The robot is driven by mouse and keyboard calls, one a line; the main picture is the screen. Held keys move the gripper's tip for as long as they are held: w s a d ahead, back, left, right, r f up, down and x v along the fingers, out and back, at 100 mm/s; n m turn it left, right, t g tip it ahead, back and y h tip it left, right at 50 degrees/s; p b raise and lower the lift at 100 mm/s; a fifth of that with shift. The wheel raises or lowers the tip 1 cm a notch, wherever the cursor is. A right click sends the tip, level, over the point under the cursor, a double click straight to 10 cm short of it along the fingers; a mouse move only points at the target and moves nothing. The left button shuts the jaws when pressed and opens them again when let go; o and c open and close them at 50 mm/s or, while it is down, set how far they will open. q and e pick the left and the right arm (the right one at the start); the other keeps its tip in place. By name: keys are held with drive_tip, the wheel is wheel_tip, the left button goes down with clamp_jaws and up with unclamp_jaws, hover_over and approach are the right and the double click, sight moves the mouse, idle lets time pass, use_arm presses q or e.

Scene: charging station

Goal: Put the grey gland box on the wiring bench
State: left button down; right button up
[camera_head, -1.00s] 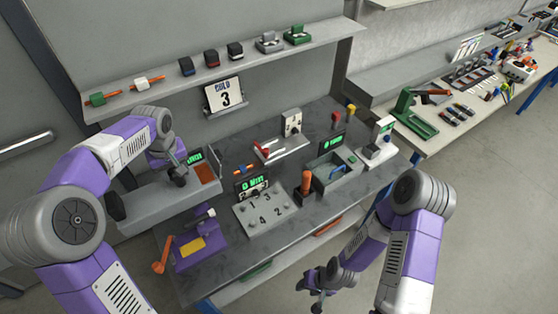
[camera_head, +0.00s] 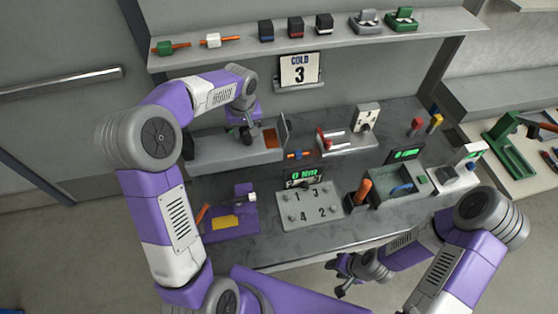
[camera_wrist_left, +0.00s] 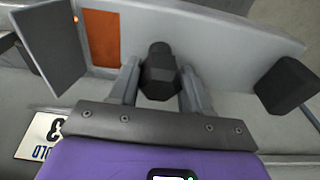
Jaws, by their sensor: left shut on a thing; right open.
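What looks like the grey gland box (camera_head: 366,21) sits on the wall shelf, beside a similar green one. My left gripper (camera_head: 247,133) is at the long grey unit on the left of the dark workbench (camera_head: 262,250). In the left wrist view the left gripper's fingers (camera_wrist_left: 160,88) are shut on a black faceted knob (camera_wrist_left: 160,72) on that unit's grey face. My right gripper (camera_head: 347,275) is open and empty, low in front of the workbench's front edge. No label shows which bench is the wiring bench.
The shelf (camera_head: 330,47) also holds several small items. The grey unit (camera_head: 235,160) has an orange panel and an upright flap. A second bench with a green stand (camera_head: 507,145) is at right. A numbered plate (camera_head: 310,208) and a purple fixture (camera_head: 232,222) occupy the workbench.

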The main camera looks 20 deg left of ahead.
sight(249, 146)
use_arm(q)
wheel_tip(249, 146, down, 18)
drive_tip(key=shift+r+b, duration=0.15)
drive_tip(key=shift+b, duration=0.2)
drive_tip(key=c, duration=1)
unclamp_jaws()
drive_tip(key=o, duration=0.5)
drive_tip(key=r, duration=0.7)
drive_tip(key=s+r, duration=0.1)
drive_tip(key=r, duration=0.3)
drive_tip(key=shift+s+d+r+p, duration=0.1)
drive_tip(key=shift+d+r+p, duration=0.2)
drive_tip(key=shift+d+p, duration=0.1)
drive_tip(key=shift+g+h, duration=0.4)
drive_tip(key=shift+g, duration=0.2)
drive_tip(key=f, duration=0.2)
drive_tip(key=w+a+f+p, duration=0.1)
drive_tip(key=f, duration=0.1)
drive_tip(key=f+p, duration=0.1)
drive_tip(key=f, duration=0.1)
drive_tip(key=shift+w+a, duration=0.2)
drive_tip(key=shift+w, duration=0.2)
drive_tip(key=shift+s+d+f, duration=0.1)
drive_tip(key=shift+d+f, duration=0.05)
drive_tip(key=shift+f, duration=1.9)
drive_tip(key=shift+s+d+f, duration=0.1)
drive_tip(key=shift+f, duration=1.9)
